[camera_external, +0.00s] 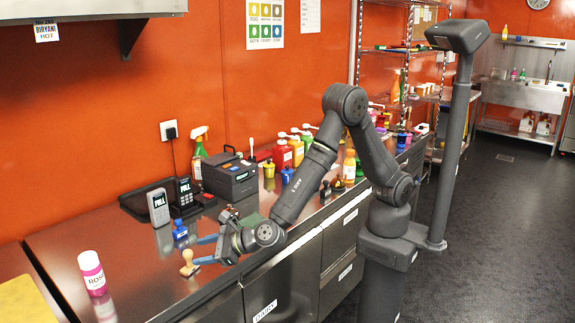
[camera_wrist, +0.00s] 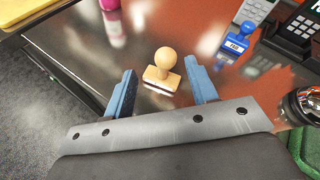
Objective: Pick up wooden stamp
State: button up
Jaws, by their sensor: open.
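The wooden stamp (camera_wrist: 163,68) stands upright on the steel counter, with a round knob handle on a flat rectangular base. In the external view the stamp (camera_external: 189,263) is near the counter's front edge. My gripper (camera_wrist: 160,90) is open, with blue fingers on the left and right. In the wrist view the stamp lies between and slightly ahead of the fingers, apart from both. In the external view my gripper (camera_external: 202,250) is low over the counter, just right of the stamp.
A blue stamp (camera_external: 180,230) stands behind my gripper. A pink bottle (camera_external: 92,273) is at the left. A grey handset (camera_external: 158,207), a card terminal and a black printer (camera_external: 230,175) stand toward the wall. The counter's front edge is close. Bare counter (camera_external: 125,240) lies left of the stamp.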

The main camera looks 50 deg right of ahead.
aim_at(190, 254)
jog(key=x, duration=0.3)
jog(key=shift+w, duration=0.1)
jog(key=shift+d+f+x, duration=0.1)
jog(key=shift+d+x, duration=0.05)
jog(key=shift+x, duration=0.75)
jog(key=shift+d+f+x, duration=0.1)
jog(key=shift+x, duration=0.8)
jog(key=shift+d+f+x, duration=0.1)
jog(key=shift+d+x, duration=0.05)
jog(key=shift+x, duration=0.75)
jog(key=c, duration=1)
jog(key=shift+c, duration=0.2)
jog(key=shift+r, duration=0.1)
